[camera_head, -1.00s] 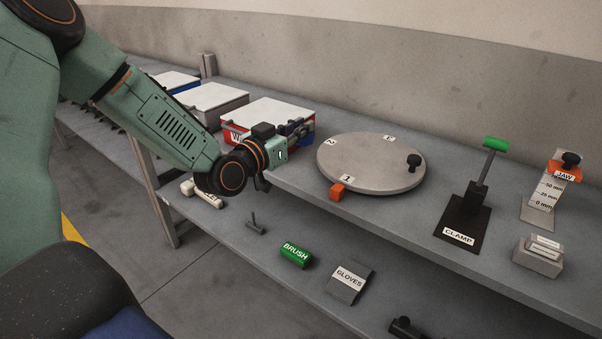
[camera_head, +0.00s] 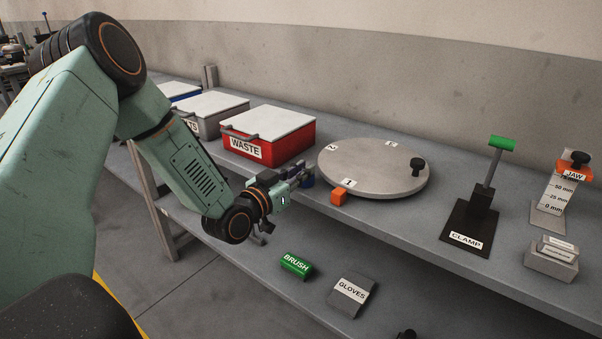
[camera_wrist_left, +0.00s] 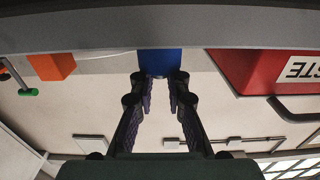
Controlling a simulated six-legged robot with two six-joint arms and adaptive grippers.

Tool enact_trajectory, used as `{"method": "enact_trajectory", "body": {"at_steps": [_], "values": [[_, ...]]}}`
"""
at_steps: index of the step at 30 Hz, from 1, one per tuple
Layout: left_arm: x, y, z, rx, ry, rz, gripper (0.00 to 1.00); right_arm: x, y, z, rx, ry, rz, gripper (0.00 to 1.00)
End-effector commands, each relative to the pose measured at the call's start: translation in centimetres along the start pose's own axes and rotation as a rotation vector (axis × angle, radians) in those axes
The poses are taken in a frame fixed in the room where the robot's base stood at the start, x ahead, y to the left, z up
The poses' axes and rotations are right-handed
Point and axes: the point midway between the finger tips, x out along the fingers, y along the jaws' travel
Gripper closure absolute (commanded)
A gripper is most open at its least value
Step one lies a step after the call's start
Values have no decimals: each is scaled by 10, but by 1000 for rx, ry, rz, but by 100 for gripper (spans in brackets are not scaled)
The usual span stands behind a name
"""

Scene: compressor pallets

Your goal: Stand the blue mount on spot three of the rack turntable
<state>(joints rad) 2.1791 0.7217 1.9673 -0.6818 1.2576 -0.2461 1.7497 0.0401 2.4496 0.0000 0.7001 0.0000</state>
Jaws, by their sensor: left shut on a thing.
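The blue mount (camera_head: 307,182) shows as a small dark blue patch at my left gripper's tips, beside the near left edge of the grey round turntable (camera_head: 385,185). My left gripper (camera_head: 304,171) is shut on it. In the left wrist view, the mount (camera_wrist_left: 160,61) is a blue block between the fingertips (camera_wrist_left: 161,76). The turntable carries labels 1 (camera_head: 348,183), 2 (camera_head: 333,148) and 3 (camera_head: 391,143); label 3 is on the far side. A black knob (camera_head: 417,165) stands at its right edge.
An orange block (camera_head: 339,197) sits at the turntable's near edge. A red WASTE box (camera_head: 272,148) stands behind and left of the gripper. The clamp (camera_head: 477,215) stands right of the turntable.

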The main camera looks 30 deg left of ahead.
Motion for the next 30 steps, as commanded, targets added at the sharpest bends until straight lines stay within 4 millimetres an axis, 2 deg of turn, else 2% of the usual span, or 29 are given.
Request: {"method": "enact_trajectory", "body": {"at_steps": [6, 7, 15, 25, 30], "values": [[0, 0, 5, 0, 0, 0, 100, 4, 0, 0, 0, 0, 0, 60], [0, 0, 5, 0, 0, 0, 84, 4, 0, 0, 0, 0, 0, 60], [0, 0, 5, 0, -2, 0, 63, 3, 0, 0, 0, 0, 0, 60], [-1, 0, 6, -1, -4, 1, 63, 3, 0, 0, 0, 0, 0, 60], [-4, 0, 0, -3, -6, -1, 63, -3, 0, 0, 0, 0, 0, 60]]}}
